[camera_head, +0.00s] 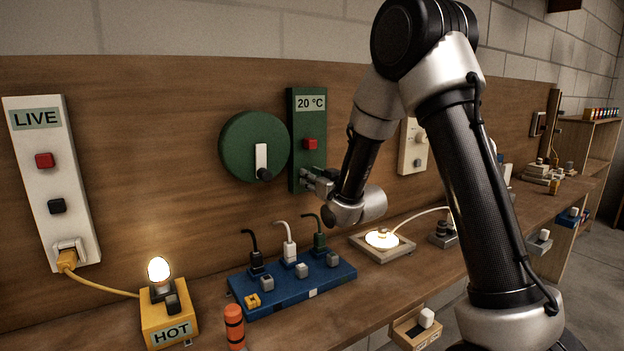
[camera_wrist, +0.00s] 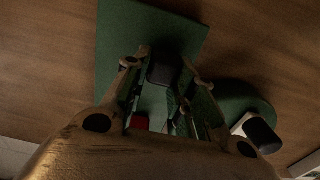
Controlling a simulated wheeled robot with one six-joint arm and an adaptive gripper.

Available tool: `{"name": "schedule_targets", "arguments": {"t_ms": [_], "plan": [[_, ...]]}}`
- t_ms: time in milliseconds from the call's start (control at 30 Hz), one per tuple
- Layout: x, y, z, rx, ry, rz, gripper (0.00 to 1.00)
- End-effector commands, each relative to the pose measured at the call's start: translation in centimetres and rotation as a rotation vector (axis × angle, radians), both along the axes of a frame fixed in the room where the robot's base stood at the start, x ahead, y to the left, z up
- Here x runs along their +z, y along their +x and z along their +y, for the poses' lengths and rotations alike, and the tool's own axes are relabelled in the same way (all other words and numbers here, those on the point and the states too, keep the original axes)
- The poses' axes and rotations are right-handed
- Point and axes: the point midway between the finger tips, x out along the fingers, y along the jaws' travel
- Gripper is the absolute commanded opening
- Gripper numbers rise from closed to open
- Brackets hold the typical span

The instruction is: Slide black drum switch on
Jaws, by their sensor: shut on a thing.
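A tall green panel (camera_head: 298,128) with a "20 °C" label stands on the wooden backboard; it also fills the upper middle of the wrist view (camera_wrist: 118,45). It carries a red button (camera_head: 310,144), and a black block (camera_wrist: 163,70) that I take to be the drum switch. My gripper (camera_head: 312,178) is at the lower part of the panel, below the red button. In the wrist view, its fingers (camera_wrist: 161,85) are closed on either side of the black block. In the head view the gripper hides the block, and its on or off position cannot be told.
A round green dial (camera_head: 238,137) with a white, black-tipped lever (camera_head: 262,160) is just left of the panel. Below are a blue power strip (camera_head: 325,283) with plugs, a lit lamp (camera_head: 382,239) and a yellow "HOT" box (camera_head: 170,322). A white "LIVE" panel (camera_head: 80,190) is at far left.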

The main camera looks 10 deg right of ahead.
Motion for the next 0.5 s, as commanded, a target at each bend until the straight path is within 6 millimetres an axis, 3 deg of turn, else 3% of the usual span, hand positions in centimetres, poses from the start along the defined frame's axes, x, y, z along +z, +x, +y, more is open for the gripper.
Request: {"name": "schedule_targets", "arguments": {"t_ms": [133,333,500], "plan": [[0.0,0.3,-0.8,-0.002,0.0,0.0,0.0],[0.0,1.3,-3.9,-0.004,0.0,0.0,0.0],[0.0,1.4,-4.3,-0.002,0.0,0.0,0.0]]}}
